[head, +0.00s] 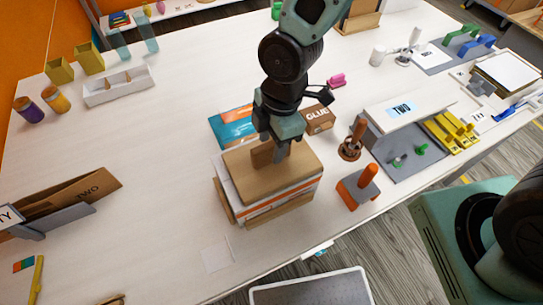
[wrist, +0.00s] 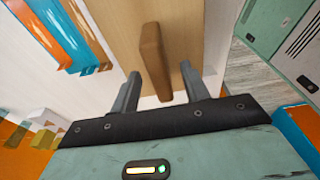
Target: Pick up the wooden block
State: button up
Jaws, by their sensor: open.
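The wooden block (head: 263,153) is a small brown upright piece on top of a stack (head: 266,192) of boards and papers in the middle of the table. In the wrist view the block (wrist: 155,60) stands over the light wooden top board (wrist: 122,32), with its lower end between my two fingers. My gripper (head: 280,152) is open, pointing down at the stack top. In the wrist view my gripper (wrist: 160,88) has a finger on each side of the block, with visible gaps. Whether either finger touches it I cannot tell.
A blue and orange packet (head: 232,127) and a cardboard GLUE box (head: 318,119) lie just behind the stack. An orange-handled tool (head: 360,187) and a grey tray (head: 405,150) stand to the right. The white table (head: 150,170) is clear left of the stack.

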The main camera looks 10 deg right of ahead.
aim_at(271, 155)
jog(key=shift+a+f, duration=0.15)
jog(key=shift+f, duration=1.2)
jog(key=shift+f, duration=0.25)
grip_shut()
